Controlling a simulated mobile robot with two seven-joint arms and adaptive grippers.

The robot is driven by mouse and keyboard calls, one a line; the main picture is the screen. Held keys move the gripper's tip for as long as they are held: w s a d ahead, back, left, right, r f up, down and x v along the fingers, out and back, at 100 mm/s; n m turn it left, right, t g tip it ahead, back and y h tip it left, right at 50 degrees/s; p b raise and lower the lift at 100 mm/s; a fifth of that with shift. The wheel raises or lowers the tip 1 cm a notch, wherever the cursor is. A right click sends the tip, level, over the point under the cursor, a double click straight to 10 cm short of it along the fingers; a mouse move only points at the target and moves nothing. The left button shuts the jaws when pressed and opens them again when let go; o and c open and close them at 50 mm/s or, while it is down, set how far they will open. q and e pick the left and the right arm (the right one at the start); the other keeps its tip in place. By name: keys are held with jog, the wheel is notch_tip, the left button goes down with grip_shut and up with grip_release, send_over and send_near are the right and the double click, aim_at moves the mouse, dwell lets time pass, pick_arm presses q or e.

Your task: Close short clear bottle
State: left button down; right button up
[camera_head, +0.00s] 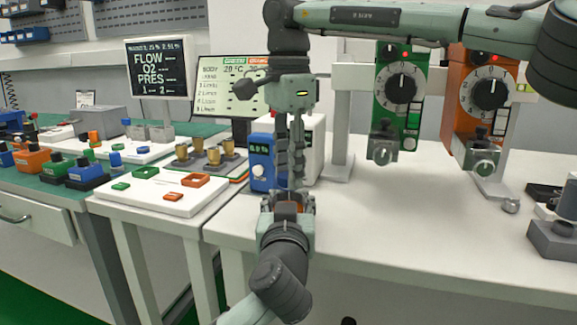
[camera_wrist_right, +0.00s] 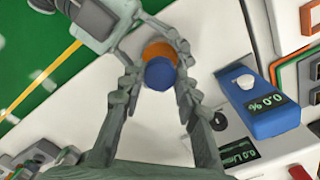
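My right gripper (camera_head: 290,187) points down from above, its fingertips just over my left gripper (camera_head: 288,203), which points up from below. In the right wrist view, a round blue cap (camera_wrist_right: 160,74) sits between the right fingertips (camera_wrist_right: 159,76), which appear shut on it. An orange round thing (camera_wrist_right: 160,49), seemingly the short bottle, shows partly behind the cap, between the left gripper's fingers. In the head view it is a small brown-orange patch (camera_head: 287,197), mostly hidden by fingers. Whether cap and bottle touch is unclear.
A blue device with a white knob (camera_head: 262,165) stands close behind the grippers. A green dial unit (camera_head: 386,90) and an orange one (camera_head: 503,72) hang at the back right. A white tray (camera_head: 140,192) lies left.

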grip_shut()
jog(key=m, duration=1.4)
jog(key=shift+m, duration=0.4)
jog(key=o, duration=1)
grip_release()
notch_tip(320, 180, up, 12)
